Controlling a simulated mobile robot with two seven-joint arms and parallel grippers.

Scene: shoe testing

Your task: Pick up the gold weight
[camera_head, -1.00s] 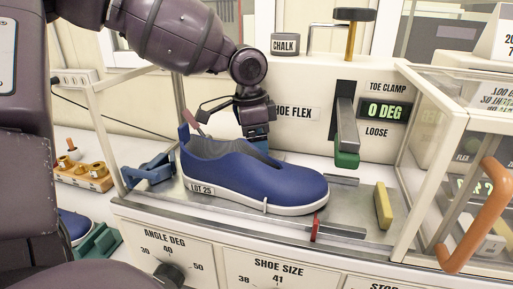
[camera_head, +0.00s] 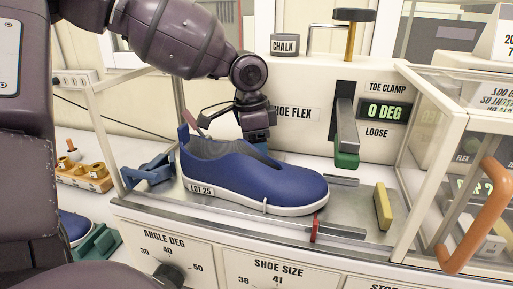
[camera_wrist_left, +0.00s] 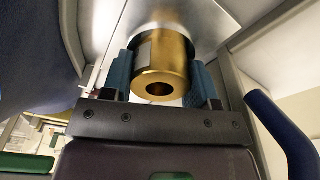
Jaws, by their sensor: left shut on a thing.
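The gold weight (camera_wrist_left: 162,68) is a brass cylinder with a hole in its near end, seen in the left wrist view. My left gripper (camera_wrist_left: 163,80) is shut on it, with a blue finger pad on each side. In the head view my left gripper (camera_head: 256,132) is behind the blue shoe (camera_head: 255,178), beside the white machine wall. The shoe hides the weight in that view. My right gripper is not in view.
The shoe stands on a metal plate (camera_head: 345,225) in the flex machine. A blue clamp (camera_head: 148,172) is left of it, a yellow block (camera_head: 383,206) right. A wooden block with brass weights (camera_head: 85,177) is at far left. A clear-sided cover with an orange handle (camera_head: 474,215) stands at right.

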